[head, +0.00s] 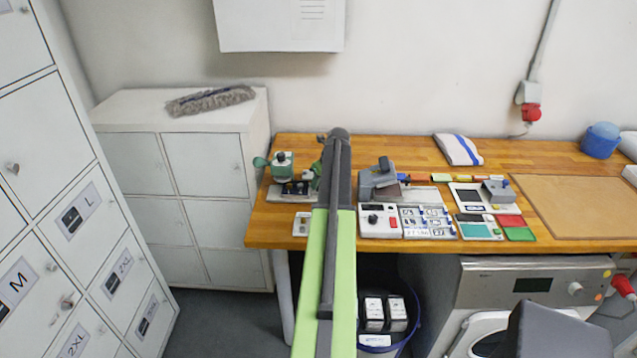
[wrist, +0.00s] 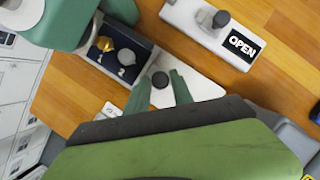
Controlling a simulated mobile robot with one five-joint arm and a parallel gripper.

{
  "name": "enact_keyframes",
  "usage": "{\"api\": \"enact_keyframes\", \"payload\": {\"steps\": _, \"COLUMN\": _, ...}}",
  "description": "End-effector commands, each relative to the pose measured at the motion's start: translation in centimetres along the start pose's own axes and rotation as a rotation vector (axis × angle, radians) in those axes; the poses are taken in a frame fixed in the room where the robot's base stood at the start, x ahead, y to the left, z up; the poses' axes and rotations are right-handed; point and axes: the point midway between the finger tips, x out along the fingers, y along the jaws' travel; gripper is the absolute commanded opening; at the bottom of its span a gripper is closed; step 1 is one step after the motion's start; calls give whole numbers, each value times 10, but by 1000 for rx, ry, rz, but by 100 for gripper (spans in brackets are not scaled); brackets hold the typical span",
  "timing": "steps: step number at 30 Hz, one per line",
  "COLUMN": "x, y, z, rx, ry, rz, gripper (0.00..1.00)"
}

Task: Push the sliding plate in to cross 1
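In the wrist view my gripper (wrist: 158,83) is open, its two green fingers spread apart. A dark round knob (wrist: 160,80) shows between the fingertips; I cannot tell whether they touch it. The knob is on a white plate (wrist: 202,86), which may be the sliding plate, partly hidden by my gripper. No cross marked 1 can be made out. In the head view my arm hides the gripper and this spot.
A dark tray (wrist: 118,58) with gold and silver round pieces lies beside a green machine (head: 282,160). A white plate marked OPEN (wrist: 205,25) lies farther off. To the right are a grey device (head: 376,180) and a control box (head: 378,221). Bare wood separates the two white plates.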

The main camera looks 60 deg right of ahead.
Motion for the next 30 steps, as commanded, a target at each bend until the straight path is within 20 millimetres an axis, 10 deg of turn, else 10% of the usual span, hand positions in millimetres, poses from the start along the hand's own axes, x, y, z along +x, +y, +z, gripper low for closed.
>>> {"api": "enact_keyframes", "payload": {"steps": 17, "x": -12, "y": 0, "z": 1, "rx": 0, "ry": 0, "rz": 0, "gripper": 46}}
{"api": "enact_keyframes", "payload": {"steps": 30, "x": -110, "y": 1, "z": 4, "rx": 1, "ry": 0, "rz": 0, "gripper": 46}}
